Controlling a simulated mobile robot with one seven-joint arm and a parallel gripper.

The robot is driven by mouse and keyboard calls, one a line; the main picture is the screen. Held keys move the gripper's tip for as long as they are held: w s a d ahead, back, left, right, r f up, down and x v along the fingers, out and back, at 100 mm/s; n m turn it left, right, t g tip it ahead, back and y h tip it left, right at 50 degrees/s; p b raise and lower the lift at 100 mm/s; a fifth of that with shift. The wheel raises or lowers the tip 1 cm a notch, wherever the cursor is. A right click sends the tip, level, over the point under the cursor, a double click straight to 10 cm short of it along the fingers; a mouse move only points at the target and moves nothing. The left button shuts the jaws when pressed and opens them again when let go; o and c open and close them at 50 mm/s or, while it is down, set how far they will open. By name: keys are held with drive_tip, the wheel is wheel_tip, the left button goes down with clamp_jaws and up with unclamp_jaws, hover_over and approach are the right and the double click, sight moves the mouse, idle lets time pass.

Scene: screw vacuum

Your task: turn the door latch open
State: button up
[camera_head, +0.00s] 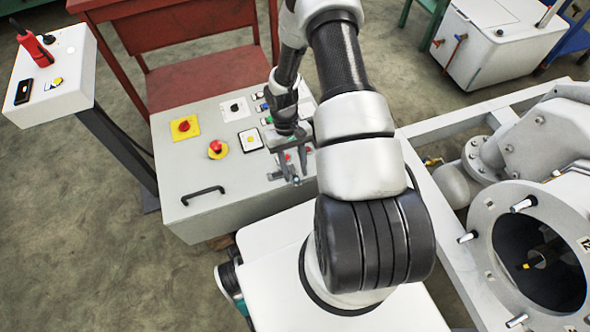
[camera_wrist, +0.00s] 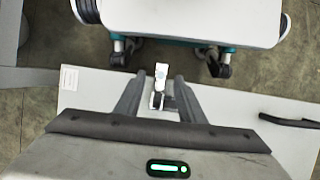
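The door latch (camera_wrist: 160,80) is a small, pale metal lever at the edge of the grey control cabinet (camera_wrist: 225,100) in the wrist view. My gripper (camera_wrist: 161,78) is open around it, one finger on each side, with a visible gap on both sides. In the head view my gripper (camera_head: 291,180) is at the front edge of the cabinet (camera_head: 185,160), right of the black handle (camera_head: 203,194). My gripper and arm hide most of the latch there.
The cabinet top carries a red button on a yellow plate (camera_head: 184,127) and another red button (camera_head: 216,149). A grey post with a white box (camera_head: 50,75) stands left. A flanged machine (camera_head: 530,240) stands right. Open floor (camera_head: 70,240) lies lower left.

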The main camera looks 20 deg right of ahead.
drive_tip(key=p+v, duration=0.3)
drive_tip(key=v, duration=1.3)
drive_tip(key=shift+r, duration=0.35)
wheel_tip(320, 180, up, 25)
drive_tip(key=s+a+t+h, duration=0.1)
drive_tip(key=s+a+t, duration=0.1)
drive_tip(key=t, duration=0.3)
drive_tip(key=s+a+r+t, duration=0.4)
drive_tip(key=s+r+t, duration=0.1)
drive_tip(key=s+r, duration=0.75)
wheel_tip(320, 180, up, 21)
drive_tip(key=s+p, duration=0.1)
drive_tip(key=p, duration=2)
drive_tip(key=shift+s+a+n+y+p, duration=0.2)
drive_tip(key=shift+n+y+p, duration=0.1)
drive_tip(key=shift+y+p, duration=0.1)
